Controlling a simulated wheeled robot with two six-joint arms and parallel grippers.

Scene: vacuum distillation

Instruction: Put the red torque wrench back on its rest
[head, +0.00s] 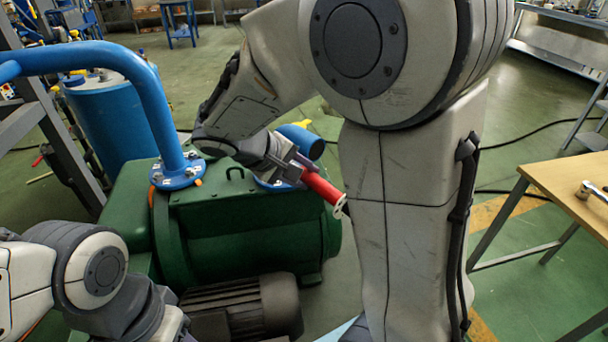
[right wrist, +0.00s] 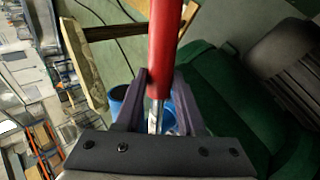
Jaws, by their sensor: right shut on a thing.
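The red torque wrench (head: 322,187) is held by my right gripper (head: 297,172) above the green pump. Its red handle points down to the right in the head view, with a pale end beside my arm column. In the right wrist view the red handle (right wrist: 166,45) runs up from between the fingers of my right gripper (right wrist: 158,100), and a short metal part of the wrench shows below it. The gripper is shut on the wrench. The rest cannot be made out clearly. My left arm shows at the lower left, but its gripper does not show.
The green pump (head: 245,225) with blue pipes (head: 150,95) and a dark finned motor (head: 240,308) stands below the wrench. A wooden-topped table (head: 565,185) is at the right, with a shiny metal item (head: 590,191) on it. Green floor lies between them.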

